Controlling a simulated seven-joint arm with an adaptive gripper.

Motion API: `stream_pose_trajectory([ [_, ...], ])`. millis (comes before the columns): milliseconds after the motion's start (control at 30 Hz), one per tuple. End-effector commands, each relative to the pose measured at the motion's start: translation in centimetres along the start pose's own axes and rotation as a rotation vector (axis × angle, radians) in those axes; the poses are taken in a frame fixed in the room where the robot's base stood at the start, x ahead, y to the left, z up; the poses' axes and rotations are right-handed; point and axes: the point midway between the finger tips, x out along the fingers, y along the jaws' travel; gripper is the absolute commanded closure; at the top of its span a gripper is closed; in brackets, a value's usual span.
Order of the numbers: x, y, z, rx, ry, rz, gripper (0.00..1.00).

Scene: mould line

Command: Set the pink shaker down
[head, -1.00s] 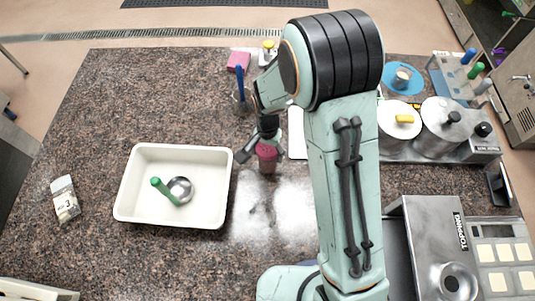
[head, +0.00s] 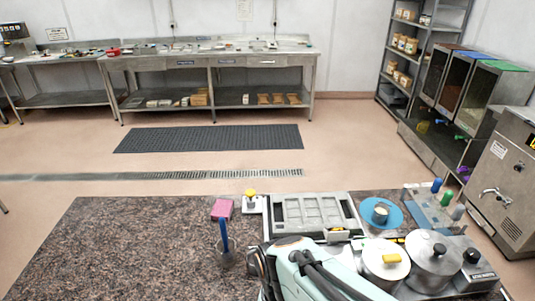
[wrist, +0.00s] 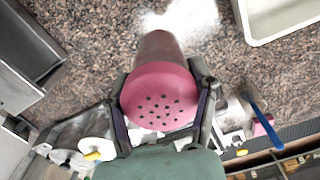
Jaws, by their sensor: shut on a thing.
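The pink shaker (wrist: 158,95) fills the middle of the wrist view, its lid with several dark holes facing the camera. Its darker body runs away from the lid toward the countertop. My gripper (wrist: 160,82) is shut on the shaker, one finger on each side of it. The speckled countertop (wrist: 90,50) lies beyond the shaker; I cannot tell whether its base touches it. The head view shows only part of my arm at the bottom edge, with the shaker out of sight.
A white tray (wrist: 248,22) shows at the wrist view's top right. In the head view, a blue-handled tool (head: 224,236) stands near a pink block (head: 222,208). A mould tray (head: 283,217), blue plate (head: 366,212) and lidded pots (head: 432,268) lie right. The left counter (head: 120,245) is clear.

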Motion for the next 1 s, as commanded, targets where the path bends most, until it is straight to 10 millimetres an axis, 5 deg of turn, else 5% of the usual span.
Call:
stream_pose_trajectory([
  [200, -0.8, 0.2, -9.1, 0.091, -0.002, 0.002, 0.83],
  [300, 0.0, 1.5, -11.7, 0.152, -0.003, 0.002, 0.83],
  [567, 2.5, 3.3, -14.0, 0.223, -0.001, 0.001, 0.83],
  [1000, 9.2, 0.5, -24.0, 0.223, -0.002, 0.002, 0.83],
])
